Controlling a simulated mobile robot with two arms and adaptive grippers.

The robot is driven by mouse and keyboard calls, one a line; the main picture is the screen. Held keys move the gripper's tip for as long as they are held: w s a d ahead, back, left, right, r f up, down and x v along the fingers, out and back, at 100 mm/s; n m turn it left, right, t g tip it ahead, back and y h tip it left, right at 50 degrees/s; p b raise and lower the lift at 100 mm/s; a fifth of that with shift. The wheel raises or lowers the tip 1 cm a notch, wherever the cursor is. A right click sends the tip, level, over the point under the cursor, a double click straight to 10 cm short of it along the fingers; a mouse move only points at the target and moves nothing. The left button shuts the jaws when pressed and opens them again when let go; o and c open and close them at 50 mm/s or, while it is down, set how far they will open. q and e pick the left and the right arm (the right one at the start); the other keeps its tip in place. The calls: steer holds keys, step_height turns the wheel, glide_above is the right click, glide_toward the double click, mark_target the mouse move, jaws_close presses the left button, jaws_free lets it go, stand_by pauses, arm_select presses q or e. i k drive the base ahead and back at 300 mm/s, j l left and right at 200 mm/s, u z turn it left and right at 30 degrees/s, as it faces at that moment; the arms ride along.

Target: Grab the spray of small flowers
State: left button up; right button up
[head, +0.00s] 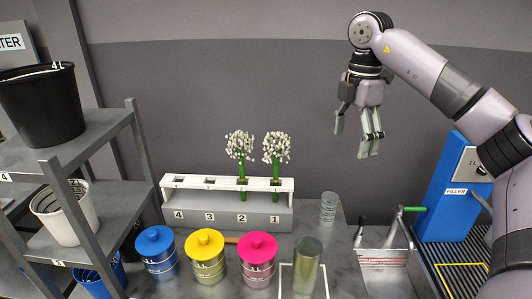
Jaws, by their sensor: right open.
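Two sprays of small white flowers with green stems stand upright in a white rack (172,192) on the table. The left spray (240,146) is in the slot marked 2, and the right spray (276,148) is in the slot marked 1. My right gripper (355,140) hangs open and empty, fingers down, to the right of the sprays and apart from them. My left gripper is not in view.
Blue (156,252), yellow (205,258) and pink (257,260) lidded canisters stand before the rack. A sink (383,261) and blue filler (447,205) are at right; shelves (95,137) with buckets at left.

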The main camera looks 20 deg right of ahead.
mark_target(276, 158)
steer(key=i, duration=1.15)
